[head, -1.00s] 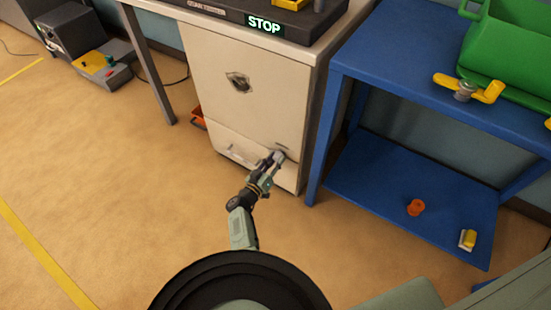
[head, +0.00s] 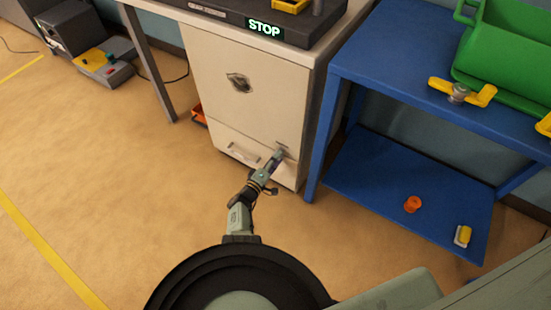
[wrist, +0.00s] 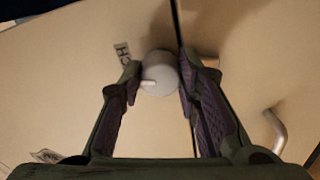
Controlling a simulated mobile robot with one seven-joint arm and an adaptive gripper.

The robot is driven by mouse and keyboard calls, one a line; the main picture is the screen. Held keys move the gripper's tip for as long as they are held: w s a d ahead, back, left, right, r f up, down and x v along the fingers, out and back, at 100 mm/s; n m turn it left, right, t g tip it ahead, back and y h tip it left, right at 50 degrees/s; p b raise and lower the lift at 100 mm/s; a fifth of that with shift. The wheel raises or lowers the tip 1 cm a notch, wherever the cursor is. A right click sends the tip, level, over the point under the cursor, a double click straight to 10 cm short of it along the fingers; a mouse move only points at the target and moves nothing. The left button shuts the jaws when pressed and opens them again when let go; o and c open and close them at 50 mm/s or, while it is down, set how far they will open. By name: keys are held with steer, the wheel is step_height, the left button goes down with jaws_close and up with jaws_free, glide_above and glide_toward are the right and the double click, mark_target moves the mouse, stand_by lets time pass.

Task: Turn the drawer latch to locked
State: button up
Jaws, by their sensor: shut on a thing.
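The drawer latch (wrist: 159,76) is a round grey knob with a short white pointer mark, which points left in the wrist view. It sits on the cream cabinet front near a seam. My gripper (wrist: 158,84) has one finger on each side of the knob and is shut on it. In the head view my gripper (head: 277,157) reaches the lower right of the cabinet and mostly hides the knob. The drawer (head: 225,139) is the low front panel, and it looks closed. Its bar handle (wrist: 277,130) shows right of the fingers.
The cream cabinet (head: 275,85) stands under a bench with a lit STOP sign (head: 264,29). A blue shelf unit (head: 400,170) stands close on the right, with an orange spool (head: 412,204) on its lower shelf. The floor at left is open.

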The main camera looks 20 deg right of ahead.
steer(key=shift+n, duration=1.2)
steer(key=o, duration=1.2)
steer(key=shift+c, duration=0.2)
steer(key=shift+a, duration=0.1)
steer(key=v, duration=1.2)
